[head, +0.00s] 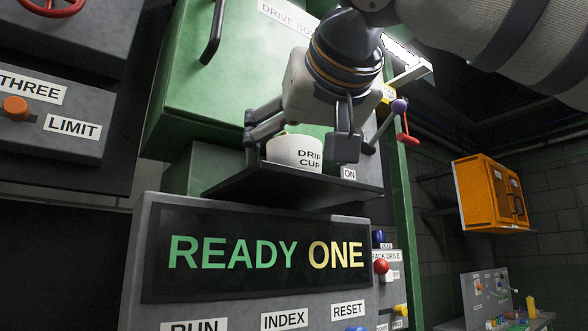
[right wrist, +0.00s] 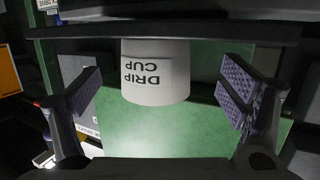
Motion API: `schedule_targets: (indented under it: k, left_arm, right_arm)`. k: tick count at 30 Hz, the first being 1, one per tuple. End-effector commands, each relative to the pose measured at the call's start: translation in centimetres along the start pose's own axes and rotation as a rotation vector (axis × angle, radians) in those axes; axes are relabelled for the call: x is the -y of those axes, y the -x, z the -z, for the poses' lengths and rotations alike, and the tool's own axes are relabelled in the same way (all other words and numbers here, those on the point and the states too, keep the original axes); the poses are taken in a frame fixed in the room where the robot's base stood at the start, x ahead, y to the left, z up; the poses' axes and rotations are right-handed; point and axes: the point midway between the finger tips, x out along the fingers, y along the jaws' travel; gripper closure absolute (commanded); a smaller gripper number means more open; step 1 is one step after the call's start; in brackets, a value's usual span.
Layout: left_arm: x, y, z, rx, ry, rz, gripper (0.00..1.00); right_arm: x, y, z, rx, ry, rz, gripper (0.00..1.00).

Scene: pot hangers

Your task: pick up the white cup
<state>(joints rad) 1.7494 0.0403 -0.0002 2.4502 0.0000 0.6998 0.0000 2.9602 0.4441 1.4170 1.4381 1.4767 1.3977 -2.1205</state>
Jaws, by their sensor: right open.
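The white cup (head: 292,152), labelled DRIP CUP, stands on a dark shelf (head: 250,190) below the green box. My right gripper (head: 300,143) is open, with one finger on each side of the cup in the head view. In the right wrist view the cup (right wrist: 155,85) appears upside down between the spread fingers of the right gripper (right wrist: 160,92). Gaps show on both sides of it, and neither finger appears to touch it there. The fingers hide part of the cup's edges in the head view. My left gripper is not in view.
The green box (head: 200,90) rises close behind the cup. A panel reading READY ONE (head: 265,252) is below the shelf. An orange cabinet (head: 490,195) hangs farther right.

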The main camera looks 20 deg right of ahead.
Motion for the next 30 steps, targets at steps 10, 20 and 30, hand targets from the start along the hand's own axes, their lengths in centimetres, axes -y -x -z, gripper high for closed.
schedule_targets:
  k: [10, 20, 30]
  left_arm:
    - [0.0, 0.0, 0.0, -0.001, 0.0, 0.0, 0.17]
    - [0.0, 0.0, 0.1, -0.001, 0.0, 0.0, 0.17]
    - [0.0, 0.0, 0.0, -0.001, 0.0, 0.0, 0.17]
  right_arm:
    - [-0.5, -4.1, 0.0, 0.0, -0.001, 0.0, 0.1]
    - [-0.5, -4.0, 0.0, 0.001, -0.001, 0.0, 0.57]
    - [-0.5, -4.0, 0.0, 0.001, -0.001, 0.0, 0.85]
